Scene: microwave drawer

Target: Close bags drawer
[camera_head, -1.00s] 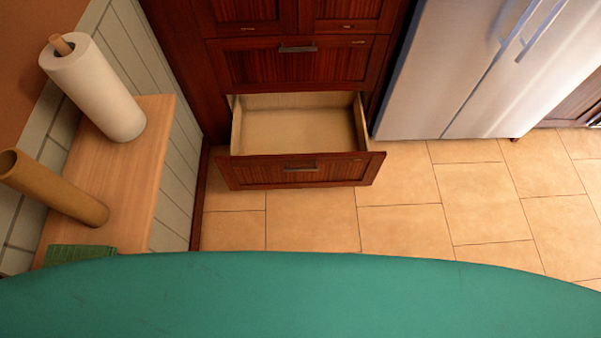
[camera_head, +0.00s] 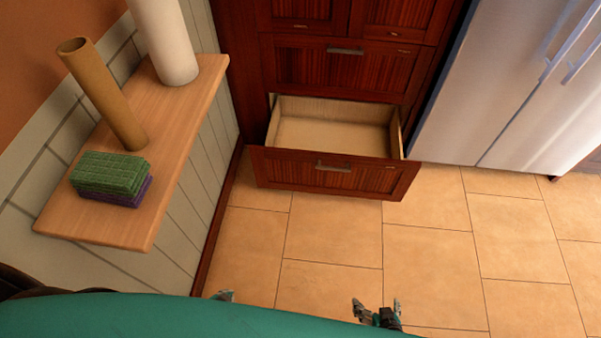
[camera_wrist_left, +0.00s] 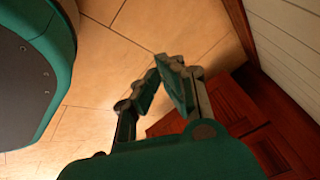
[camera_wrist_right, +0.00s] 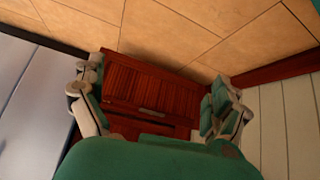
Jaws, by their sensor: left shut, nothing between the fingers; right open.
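The bottom drawer (camera_head: 335,173) of the dark wooden cabinet is pulled out, with its empty light wooden inside showing. Its front has a small metal handle (camera_head: 333,166). In the right wrist view the reddish-brown drawer front (camera_wrist_right: 150,88) lies beyond my open right gripper (camera_wrist_right: 155,95), between the spread fingers. In the head view my right gripper (camera_head: 377,312) is at the bottom edge, apart from the drawer. My left gripper (camera_head: 224,296) is mostly hidden by my own teal body. In the left wrist view its fingertips (camera_wrist_left: 163,70) come together with nothing between them.
A wooden shelf (camera_head: 185,130) on the left wall holds a paper roll (camera_head: 163,40), a brown tube (camera_head: 103,95) and green and purple sponges (camera_head: 110,175). A steel fridge (camera_head: 500,85) stands right of the cabinet. The tiled floor (camera_head: 330,235) before the drawer is clear.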

